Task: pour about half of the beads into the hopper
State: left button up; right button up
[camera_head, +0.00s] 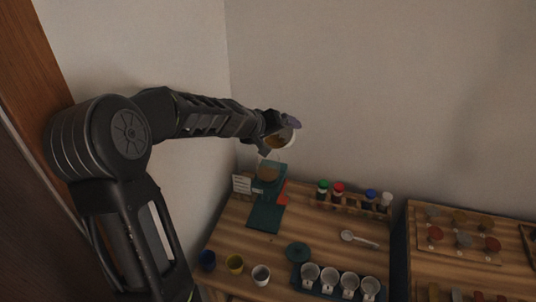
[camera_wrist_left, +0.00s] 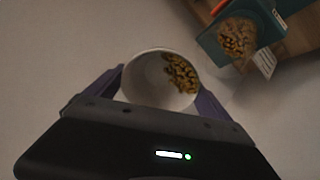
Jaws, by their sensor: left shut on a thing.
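My left gripper (camera_head: 279,128) is shut on a white cup (camera_wrist_left: 144,76) and holds it tilted in the air, above the teal hopper stand at the back left of the table. The left wrist view shows brown-gold beads (camera_wrist_left: 181,73) gathered along one side inside the cup. The clear hopper (camera_wrist_left: 238,38) stands apart from the cup in that view, with beads in it; it also shows below the gripper in the head view (camera_head: 269,171). I cannot tell whether beads are falling. My right gripper is not in view.
A small sign (camera_head: 241,184) stands beside the hopper.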

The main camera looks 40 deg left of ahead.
aim_at(288, 131)
pick_arm(q)
jog(key=shift+w+d+f+b, duration=0.1)
jog(key=shift+w+d+b, duration=0.15)
jog(key=shift+b, duration=0.2)
jog(key=shift+w+a+f+g+b, duration=0.1)
jog(key=shift+a+g+b, duration=0.05)
jog(key=shift+g+b, duration=0.25)
jog(key=shift+w+p, duration=0.15)
jog(key=shift+p, duration=0.2)
jog(key=shift+w+g, duration=0.1)
jog(key=shift+g, duration=0.3)
jog(key=shift+w+d+f+g+p, duration=0.15)
jog(key=shift+w+g, duration=0.2)
jog(key=shift+w, duration=0.05)
jog(key=shift+w+d+f+g+p, duration=0.1)
jog(key=shift+w+f+g+p, duration=0.05)
jog(key=shift+w+g, duration=0.2)
jog(key=w+f+g, duration=0.2)
jog(key=shift+d+f+y, duration=0.1)
jog(key=shift+f+y, duration=0.2)
jog(key=shift+y, duration=0.1)
jog(key=shift+w+d+f+g+y, duration=0.15)
jog(key=shift+w+f+g, duration=0.15)
jog(key=shift+w+g, duration=0.3)
jog(key=shift+w+f+g+y, duration=0.1)
jog(key=shift+w+f+g, duration=0.15)
jog(key=shift+w+g, duration=0.3)
jog(key=shift+w+d+f+g+y, duration=0.15)
jog(key=shift+w+f+g, duration=0.15)
jog(key=shift+w+g, duration=0.3)
